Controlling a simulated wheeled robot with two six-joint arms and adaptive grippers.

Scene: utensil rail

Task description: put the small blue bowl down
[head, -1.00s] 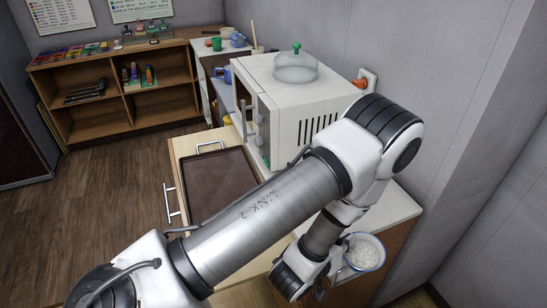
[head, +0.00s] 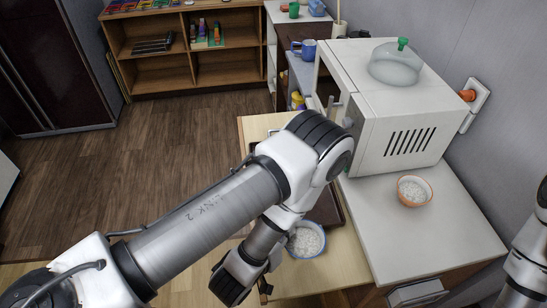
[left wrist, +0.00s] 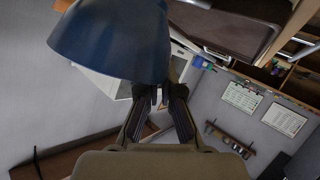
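The small blue bowl (head: 306,241), filled with white grains, is upright in the head view, in front of the brown tray's near corner. My left gripper (left wrist: 160,97) is shut on the bowl's rim; the bowl's dark blue outside (left wrist: 108,42) fills the upper left of the left wrist view. In the head view my left wrist is left of the bowl and the fingertips are hard to make out. I cannot tell whether the bowl touches the surface under it. My right gripper is not in view; only part of my right arm shows at the right edge.
An orange bowl (head: 413,192) with white grains stands on the white counter (head: 440,235), which is otherwise clear in front. A white microwave (head: 385,110) with a glass dome (head: 396,65) on top stands behind. The brown tray (head: 328,208) lies on light wood (head: 335,272), mostly behind my arm.

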